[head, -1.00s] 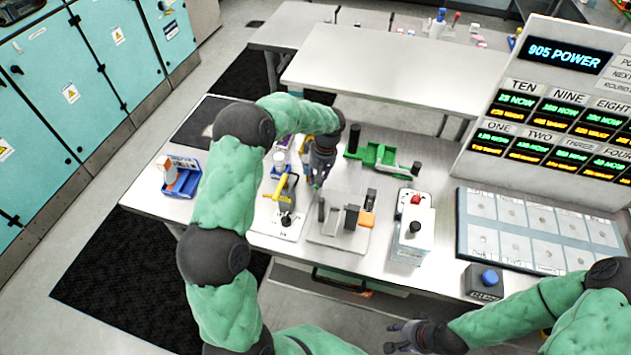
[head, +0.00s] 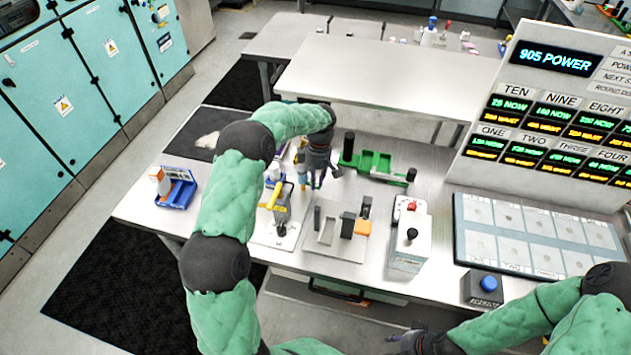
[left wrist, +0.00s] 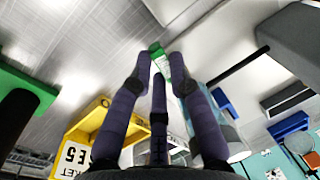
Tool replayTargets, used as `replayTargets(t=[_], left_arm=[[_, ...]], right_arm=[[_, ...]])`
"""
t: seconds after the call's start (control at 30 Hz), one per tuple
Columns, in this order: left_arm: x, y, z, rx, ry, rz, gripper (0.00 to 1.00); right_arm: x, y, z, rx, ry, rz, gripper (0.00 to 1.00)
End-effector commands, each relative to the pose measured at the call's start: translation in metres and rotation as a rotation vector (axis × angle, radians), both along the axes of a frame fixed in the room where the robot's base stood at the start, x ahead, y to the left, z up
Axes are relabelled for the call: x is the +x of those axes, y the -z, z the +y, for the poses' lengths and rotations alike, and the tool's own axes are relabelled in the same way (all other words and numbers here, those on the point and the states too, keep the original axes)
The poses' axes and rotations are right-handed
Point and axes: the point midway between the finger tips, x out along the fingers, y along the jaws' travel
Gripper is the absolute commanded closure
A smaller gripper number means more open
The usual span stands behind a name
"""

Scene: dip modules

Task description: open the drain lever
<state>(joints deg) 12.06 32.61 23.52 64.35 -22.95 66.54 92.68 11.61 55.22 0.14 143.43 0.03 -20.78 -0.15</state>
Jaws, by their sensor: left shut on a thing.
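A lever with a yellow handle (head: 274,196) stands on a white plate (head: 262,236) on the front table, beside a black knob. I cannot tell from its look whether it is the drain lever. My left gripper (head: 318,182) is above the table, right of the yellow handle and apart from it. In the left wrist view, the left fingertips (left wrist: 160,68) close around a small green and white piece (left wrist: 158,56). My right gripper (head: 405,342) is low at the bottom edge, partly cut off, and its fingers are too small to read.
A grey fixture with an orange block (head: 362,228) and a white box with a black knob (head: 411,248) stand to the right. A green tray (head: 374,163) lies behind. A blue bin (head: 176,190) is at left. A blue button box (head: 485,287) stands near the front edge.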

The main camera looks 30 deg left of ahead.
Motion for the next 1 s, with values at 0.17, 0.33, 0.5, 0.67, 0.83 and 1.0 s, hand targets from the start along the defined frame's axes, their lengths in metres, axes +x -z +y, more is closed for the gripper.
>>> replayTargets(t=[0.17, 0.33, 0.5, 0.67, 0.83, 1.0], left_arm=[[0.0019, -0.0008, 0.0008, 0.0, -0.031, -0.003, 1.0], [0.0023, -0.001, 0.001, -0.001, -0.04, -0.003, 1.0], [0.0024, -0.0011, 0.001, -0.001, -0.04, -0.004, 1.0], [0.0025, -0.0012, 0.001, -0.001, -0.04, -0.004, 0.61], [0.002, -0.0007, 0.001, 0.0, -0.037, -0.002, 0.56], [0.0017, -0.0008, 0.001, 0.0, -0.037, -0.001, 0.56]], right_arm=[[0.0, -0.0001, 0.0, 0.0, 0.0, 0.0, 0.6], [0.0, -0.0002, 0.0, 0.0, 0.0, 0.0, 0.6], [0.0, -0.0001, 0.0001, 0.0, 0.0, 0.0, 0.6], [0.0, -0.0001, 0.0, 0.0, 0.0, 0.0, 0.6], [0.0, -0.0001, 0.0, 0.0, 0.0, 0.0, 0.6], [0.0, -0.0001, 0.0, 0.0, 0.0, 0.0, 0.6]])
